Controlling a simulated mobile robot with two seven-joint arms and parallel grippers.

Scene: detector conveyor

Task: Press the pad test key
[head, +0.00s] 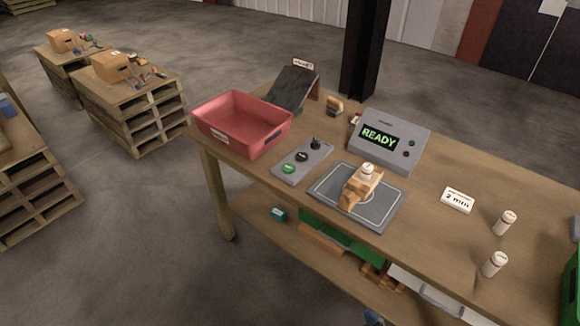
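A grey key panel (302,161) lies flat on the workbench, left of the pad. It carries a green key (289,168), a black key (302,157) and a black knob-like part (316,144). Their labels are too small to read, so I cannot tell which one is the pad test key. The dark grey pad (387,213) has white outline markings. A tan wooden block piece (351,199) stands on it, with a white capped container (367,169) on top. A grey display unit (413,133) behind reads READY in green. Neither of my grippers is in view.
A red bin (272,146) stands left of the panel, with a dark sloped chute (291,89) behind it. A "2 min" card (457,200) and two white containers (505,222) (494,264) stand at right. A dark post (362,50) rises behind the workbench (420,256).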

